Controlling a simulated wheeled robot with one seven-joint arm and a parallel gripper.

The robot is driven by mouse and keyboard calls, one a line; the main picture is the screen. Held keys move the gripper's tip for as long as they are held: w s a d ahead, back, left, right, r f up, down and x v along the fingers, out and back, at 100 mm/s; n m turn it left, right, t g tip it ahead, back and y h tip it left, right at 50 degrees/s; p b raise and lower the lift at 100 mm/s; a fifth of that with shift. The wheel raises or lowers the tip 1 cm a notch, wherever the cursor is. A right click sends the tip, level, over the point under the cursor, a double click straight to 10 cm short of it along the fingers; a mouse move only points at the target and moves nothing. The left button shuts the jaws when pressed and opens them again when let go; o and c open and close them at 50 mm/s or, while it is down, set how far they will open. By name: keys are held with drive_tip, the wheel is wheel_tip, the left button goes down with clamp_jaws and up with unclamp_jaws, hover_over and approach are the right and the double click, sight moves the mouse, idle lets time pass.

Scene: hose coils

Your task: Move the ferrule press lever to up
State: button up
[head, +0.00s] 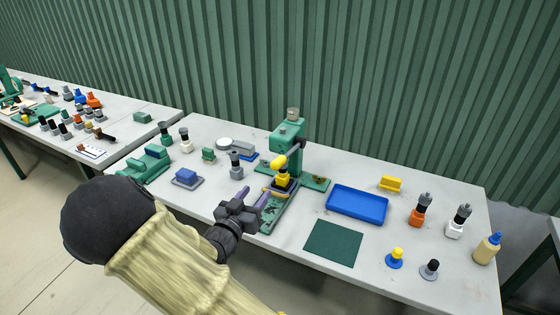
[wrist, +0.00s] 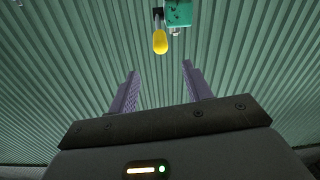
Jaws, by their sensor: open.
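The green ferrule press (head: 288,133) stands upright near the middle of the table. Its lever runs from a dark pivot on the right side of the head towards me, and its yellow grip (head: 279,161) is lower in the picture than the pivot. The yellow grip also shows in the wrist view (wrist: 160,42), top centre, below part of the green press head (wrist: 178,14). My gripper (head: 256,196) is open and empty, in front of the press. In the wrist view, the grip appears beyond my two purple fingertips (wrist: 160,72), in line with the gap.
A blue tray (head: 357,203) and a dark green mat (head: 333,243) lie right of the press. Several bottles and fittings stand at the right end. A green vise-like tool (head: 146,166) and small parts are left. A corrugated green wall (head: 400,80) rises behind.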

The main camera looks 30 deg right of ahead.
sight(280, 161)
drive_tip(key=p+x, duration=0.4)
drive_tip(key=x, duration=1.3)
drive_tip(key=shift+c, duration=0.4)
clamp_jaws()
